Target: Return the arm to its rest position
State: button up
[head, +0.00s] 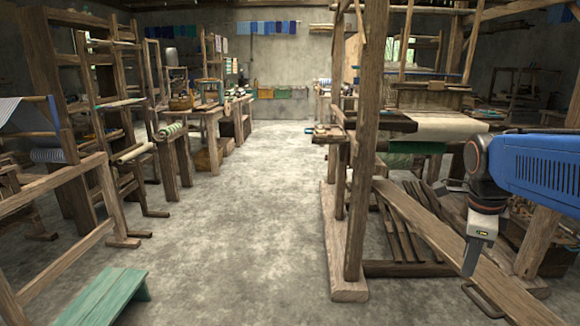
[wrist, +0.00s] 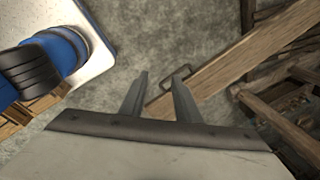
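My arm, blue with a grey wrist, reaches in from the right edge of the head view. My gripper (head: 470,265) hangs from it with its fingers pointing down, in front of the handloom's lower frame. In the wrist view my gripper (wrist: 161,77) has its two fingers apart with nothing held between them. A slanted wooden plank (head: 440,241) lies behind and below the gripper. A dark metal loop (head: 486,300) is at its lower end; the loop also shows beyond the fingertips in the wrist view (wrist: 160,92). I cannot tell whether the fingers touch anything.
The wooden handloom (head: 366,130) stands at the right, with a cream cloth (head: 440,128) on its beam. More looms and benches (head: 207,125) line the left side. A green bench (head: 105,296) is at the front left. The concrete floor (head: 235,220) is clear down the middle.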

jog(key=s+a+f+n+t+y, duration=0.1)
jog(key=s+a+f+n, duration=0.3)
jog(key=n, duration=0.8)
jog(key=s+a+f+n+t, duration=0.2)
jog(key=s+a+n, duration=0.5)
jog(key=n, duration=0.6)
jog(key=shift+s+a+f+y, duration=0.35)
jog(key=shift+a+f, duration=0.25)
jog(key=shift+f, duration=0.3)
jog(key=shift+c, duration=0.5)
